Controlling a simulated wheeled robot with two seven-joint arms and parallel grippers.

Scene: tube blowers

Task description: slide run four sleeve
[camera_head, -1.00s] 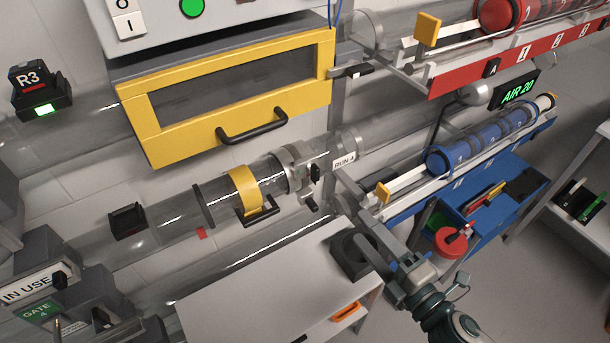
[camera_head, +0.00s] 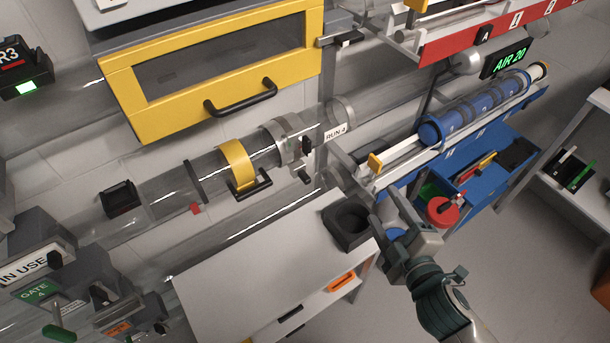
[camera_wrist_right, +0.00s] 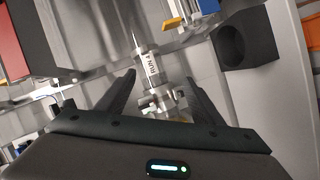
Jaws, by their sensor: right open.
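The run four tube crosses the head view, with its RUN 4 label (camera_head: 335,132) near a grey clamp collar (camera_head: 284,140). Left of the collar, a yellow band (camera_head: 235,163) with a black handle (camera_head: 251,188) sits around the clear tube. Further left are a dark ring (camera_head: 193,182) and a small red mark (camera_head: 196,208). I cannot tell the sleeve's exact ends. My right gripper (camera_head: 386,208) is open and empty, right of and below the collar, apart from the tube. In the wrist view the RUN 4 label (camera_wrist_right: 153,68) shows between the open fingers (camera_wrist_right: 158,78). My left gripper is out of view.
A black square cup (camera_head: 345,238) on the white bench (camera_head: 235,285) stands close left of my right gripper. A yellow-framed door (camera_head: 125,95) overhangs the tube. A blue rack (camera_head: 425,165) with blue carriers and a blue tool tray (camera_head: 480,205) lie to the right.

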